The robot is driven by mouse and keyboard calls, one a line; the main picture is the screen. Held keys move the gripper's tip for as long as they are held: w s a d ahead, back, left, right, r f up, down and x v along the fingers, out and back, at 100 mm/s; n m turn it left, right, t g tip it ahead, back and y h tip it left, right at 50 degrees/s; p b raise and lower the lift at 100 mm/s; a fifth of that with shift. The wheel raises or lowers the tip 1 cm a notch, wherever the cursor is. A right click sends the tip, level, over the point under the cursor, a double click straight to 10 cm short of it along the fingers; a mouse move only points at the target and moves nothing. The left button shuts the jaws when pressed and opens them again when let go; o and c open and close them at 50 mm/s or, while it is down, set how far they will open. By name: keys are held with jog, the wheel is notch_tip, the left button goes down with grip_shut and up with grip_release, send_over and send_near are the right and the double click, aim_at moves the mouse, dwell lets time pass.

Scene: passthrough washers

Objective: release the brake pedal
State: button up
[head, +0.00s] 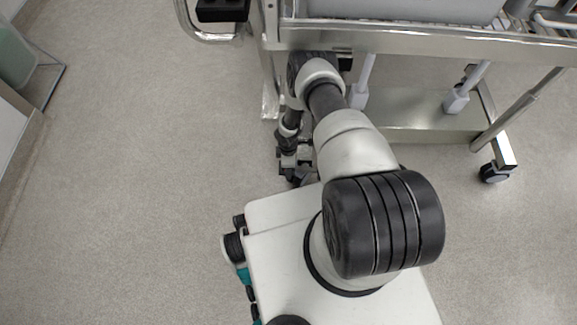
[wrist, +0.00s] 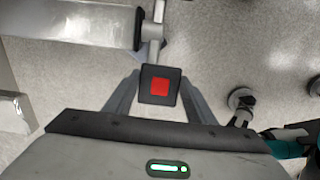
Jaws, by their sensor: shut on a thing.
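The brake pedal (wrist: 147,95) is a black square pad with a red square on its face, on the end of a metal arm in the wrist view. My gripper (wrist: 159,84) has one finger on each side of the pad and is shut on it. In the head view my arm reaches forward and bends down beside the metal cart (head: 425,42). The gripper end is low near the floor at the cart's left leg, and I cannot make out the pedal there.
The cart has a low shelf (head: 425,128) and a black caster (head: 495,173) at the right. A caster (wrist: 241,98) shows right of the pedal in the wrist view. A grey beam (wrist: 70,22) crosses the upper left. The floor (head: 140,180) on the left is clear.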

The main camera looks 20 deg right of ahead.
jog(key=o, duration=1.4)
jog(key=shift+s+d, duration=0.15)
jog(key=shift+d, duration=0.2)
jog(key=shift+c, duration=0.2)
jog(key=shift+o, duration=0.7)
jog(key=shift+a, duration=0.1)
jog(key=shift+r, duration=0.1)
notch_tip(320, 180, up, 17)
jog(key=p, duration=0.5)
jog(key=shift+a+r, duration=0.15)
